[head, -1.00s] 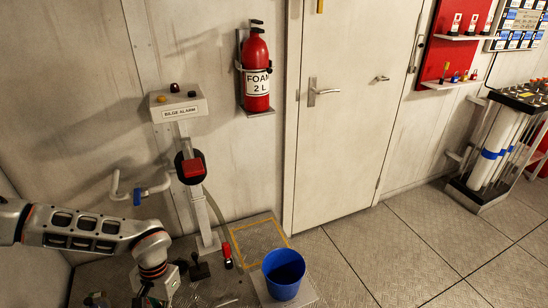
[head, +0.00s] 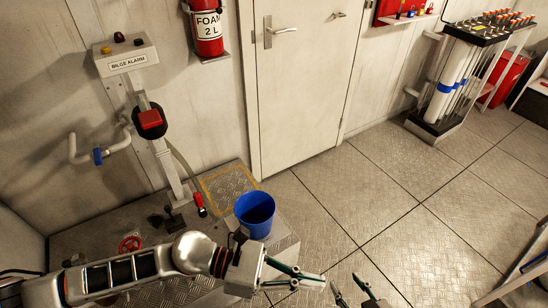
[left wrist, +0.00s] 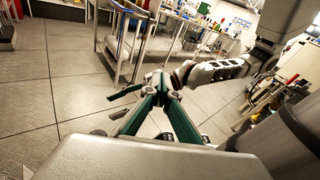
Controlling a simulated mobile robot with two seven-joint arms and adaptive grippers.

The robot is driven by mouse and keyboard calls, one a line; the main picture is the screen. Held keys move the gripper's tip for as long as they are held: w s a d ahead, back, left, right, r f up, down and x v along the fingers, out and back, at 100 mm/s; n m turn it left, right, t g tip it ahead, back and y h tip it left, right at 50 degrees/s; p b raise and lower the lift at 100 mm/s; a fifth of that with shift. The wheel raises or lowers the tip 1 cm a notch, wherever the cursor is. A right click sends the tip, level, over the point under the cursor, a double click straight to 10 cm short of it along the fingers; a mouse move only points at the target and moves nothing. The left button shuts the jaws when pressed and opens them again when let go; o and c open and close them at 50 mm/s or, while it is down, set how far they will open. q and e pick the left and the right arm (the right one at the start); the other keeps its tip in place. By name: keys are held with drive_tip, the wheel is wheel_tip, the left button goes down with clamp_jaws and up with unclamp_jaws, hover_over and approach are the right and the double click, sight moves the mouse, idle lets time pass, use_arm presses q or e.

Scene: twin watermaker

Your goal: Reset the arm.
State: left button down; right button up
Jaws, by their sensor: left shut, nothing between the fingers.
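My left arm reaches in from the lower left of the head view. Its gripper (head: 322,280) is shut and empty, held in the air to the right of the blue bucket. In the left wrist view its green fingers (left wrist: 163,76) meet at the tips. My right gripper (head: 346,281) shows only by its dark fingertips at the bottom edge of the head view, close to the left one. Its tips stand apart with nothing between them. The rest of the right arm is out of the head view.
The blue bucket (head: 255,214) stands on a low plate step just beyond my left wrist. The bilge alarm post (head: 150,120) and a red valve wheel (head: 130,244) are at left.

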use_arm(q)
drive_tip(key=w+r+n+t+h, duration=0.1)
drive_tip(key=w+r+n+t, duration=0.3)
drive_tip(key=n, duration=0.4)
drive_tip(key=w+r+n+t+h, duration=0.1)
drive_tip(key=w+r+n+t, duration=0.1)
drive_tip(key=w+n+t, duration=0.45)
drive_tip(key=w+a+f+n+t+y, duration=0.2)
drive_tip(key=a+f+n+t+y, duration=0.15)
drive_tip(key=n, duration=0.55)
drive_tip(key=w+a+f+n+t+y, duration=0.25)
drive_tip(key=a+n, duration=0.25)
drive_tip(key=n, duration=0.4)
drive_tip(key=s+a+f+n+g+y, duration=0.1)
drive_tip(key=s+a+f+n+y, duration=0.3)
drive_tip(key=a+f+n, duration=0.4)
drive_tip(key=s+a+f+n+g+y, duration=0.2)
drive_tip(key=s+a+f+n+y, duration=0.3)
drive_tip(key=a+f+n, duration=0.4)
wheel_tip(320, 180, down, 3)
drive_tip(key=shift+s+a+f, duration=0.1)
drive_tip(key=shift+s+a, duration=0.25)
drive_tip(key=shift+a, duration=0.65)
